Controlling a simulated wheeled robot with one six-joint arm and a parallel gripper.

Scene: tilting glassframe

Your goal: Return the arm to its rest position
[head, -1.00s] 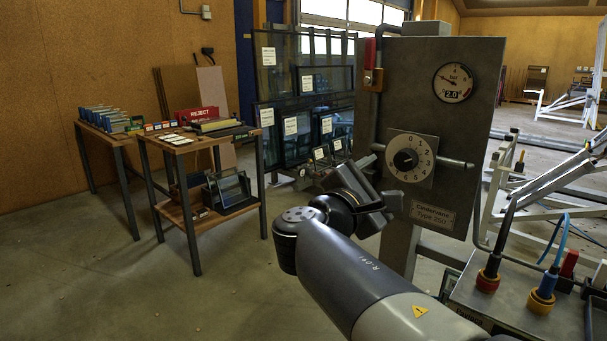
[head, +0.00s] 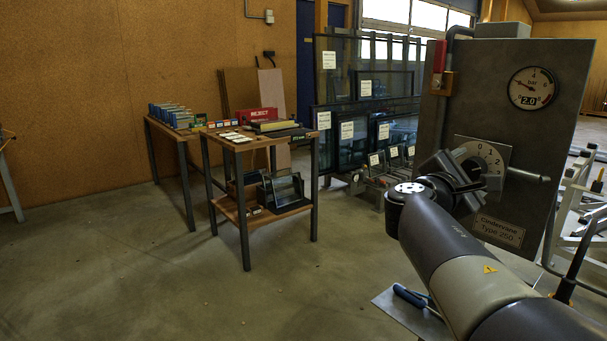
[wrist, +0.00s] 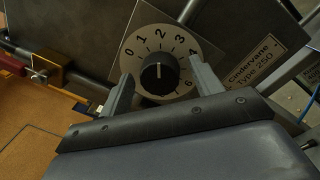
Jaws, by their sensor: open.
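My gripper (wrist: 160,88) is open in the wrist view, with one finger on each side of the black dial knob (wrist: 159,74). Nothing is between the fingers except the view of the dial, and I cannot tell how far the fingertips are from it. The numbered dial plate (wrist: 133,52) is round and pale, and the knob's white mark points up near 2. In the head view my gripper (head: 480,180) is in front of the grey panel (head: 440,120) and partly hides the dial plate (head: 495,157).
A pressure gauge (head: 532,88) reading 2.0 and a red-tagged brass lock (head: 441,82) are on the panel. A workbench (head: 277,203) with a red REJECT box (head: 254,114) stands left. Glass panes (head: 345,85) stand behind. The floor at centre left is clear.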

